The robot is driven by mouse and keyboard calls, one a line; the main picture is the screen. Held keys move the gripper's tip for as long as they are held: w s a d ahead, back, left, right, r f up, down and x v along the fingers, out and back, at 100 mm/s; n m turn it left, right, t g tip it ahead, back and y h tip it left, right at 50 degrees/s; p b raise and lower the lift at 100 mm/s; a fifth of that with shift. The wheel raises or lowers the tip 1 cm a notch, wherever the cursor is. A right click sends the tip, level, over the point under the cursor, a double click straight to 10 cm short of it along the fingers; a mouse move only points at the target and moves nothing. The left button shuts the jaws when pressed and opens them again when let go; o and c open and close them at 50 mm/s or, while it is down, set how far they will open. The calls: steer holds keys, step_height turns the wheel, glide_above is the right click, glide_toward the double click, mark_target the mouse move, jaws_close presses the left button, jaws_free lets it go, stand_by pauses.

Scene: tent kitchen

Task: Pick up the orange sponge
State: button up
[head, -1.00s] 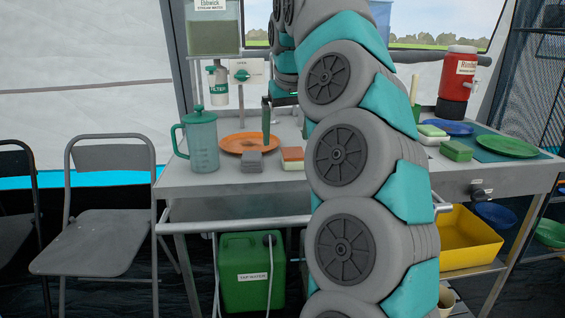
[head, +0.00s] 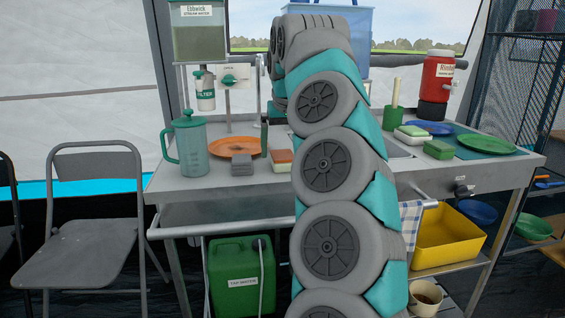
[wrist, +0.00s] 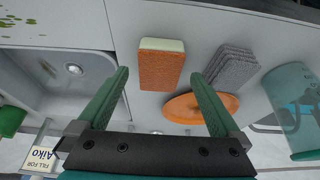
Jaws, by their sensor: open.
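The orange sponge (head: 281,156), orange with a pale layer, lies on the metal counter (head: 215,188) beside the arm. In the wrist view the sponge (wrist: 161,70) is in the upper middle, just beyond and between the fingertips. My gripper (wrist: 160,76) is open, its two green fingers apart with nothing held. In the head view one green finger (head: 264,138) shows behind the sponge, near the orange plate; my arm hides the rest.
A grey sponge (head: 242,168) lies close left of the orange one, by the orange plate (head: 232,146). A teal jug (head: 192,148) stands further left. The wrist view shows a sink basin (wrist: 60,70) on the other side.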

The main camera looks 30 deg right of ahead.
steer(key=shift+x, duration=1.35)
steer(key=c, duration=1.5)
steer(key=shift+r, duration=0.1)
steer(key=shift+r+p, duration=0.3)
steer(key=shift+r, duration=1.35)
steer(key=shift+s+b, duration=0.65)
steer(key=shift+s, duration=0.7)
steer(key=s+b, duration=0.1)
steer(key=s, duration=0.3)
steer(key=s+r, duration=0.1)
steer(key=s, duration=0.4)
steer(key=s+b, duration=0.1)
steer(key=s, duration=0.3)
steer(key=shift+s+r+b, duration=0.2)
steer(key=shift+r+b, duration=0.05)
steer(key=shift+b, duration=0.05)
